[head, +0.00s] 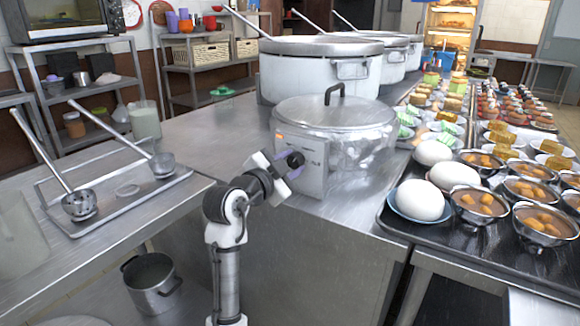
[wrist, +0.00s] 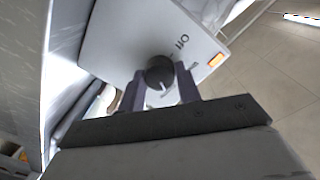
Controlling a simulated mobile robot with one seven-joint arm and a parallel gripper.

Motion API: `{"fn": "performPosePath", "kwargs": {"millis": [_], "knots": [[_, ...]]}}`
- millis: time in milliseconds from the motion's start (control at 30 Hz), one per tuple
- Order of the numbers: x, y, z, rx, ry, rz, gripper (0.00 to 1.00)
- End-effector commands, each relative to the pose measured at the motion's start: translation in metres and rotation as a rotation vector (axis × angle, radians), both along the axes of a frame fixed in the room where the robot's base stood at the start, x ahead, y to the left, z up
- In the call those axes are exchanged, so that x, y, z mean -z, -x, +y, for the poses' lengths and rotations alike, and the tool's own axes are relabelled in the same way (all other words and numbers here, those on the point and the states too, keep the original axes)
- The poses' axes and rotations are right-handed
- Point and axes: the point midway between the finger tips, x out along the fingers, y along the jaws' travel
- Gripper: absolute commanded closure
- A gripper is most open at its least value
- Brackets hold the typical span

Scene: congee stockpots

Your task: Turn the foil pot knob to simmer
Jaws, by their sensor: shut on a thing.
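The foil pot (head: 335,115) is a wide lidded pot with a shiny, crinkled lower side, at the front of the steel counter. Its pale control panel (head: 312,178) faces my arm and carries a round dark knob (head: 295,160). In the wrist view the knob (wrist: 160,70) sits between my two dark fingers, with a white pointer line on its face. My gripper (head: 285,168) is shut on the knob; it also shows in the wrist view (wrist: 160,88). Markings near the knob are partly hidden and hard to read. An orange light (wrist: 216,60) shows on the panel.
Larger steel stockpots (head: 318,70) with ladle handles stand behind. A black tray (head: 480,238) of bowls and white buns is on the right. On the left, a metal tray (head: 120,200) holds two ladles. A lidless pot (head: 152,282) stands low below.

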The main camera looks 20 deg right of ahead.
Motion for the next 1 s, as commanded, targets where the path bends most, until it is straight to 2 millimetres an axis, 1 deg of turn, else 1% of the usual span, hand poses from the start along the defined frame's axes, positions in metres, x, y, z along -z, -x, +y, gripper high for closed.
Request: {"fn": "performPosePath", "kwargs": {"millis": [200, 233, 400, 667, 767, 867, 1000], "knots": [[0.001, 0.000, 0.000, 0.002, -0.002, 0.002, 0.89], [0.001, 0.000, 0.000, 0.002, -0.002, 0.002, 0.65], [0.001, 0.000, 0.000, 0.001, -0.001, 0.002, 0.45], [0.000, 0.000, 0.000, 0.001, 0.000, 0.001, 0.45], [0.000, 0.003, 0.005, -0.001, 0.002, 0.001, 0.45], [0.000, 0.010, 0.016, -0.003, 0.002, 0.000, 0.45], [-0.001, 0.028, 0.040, -0.004, 0.002, 0.000, 0.45]]}}
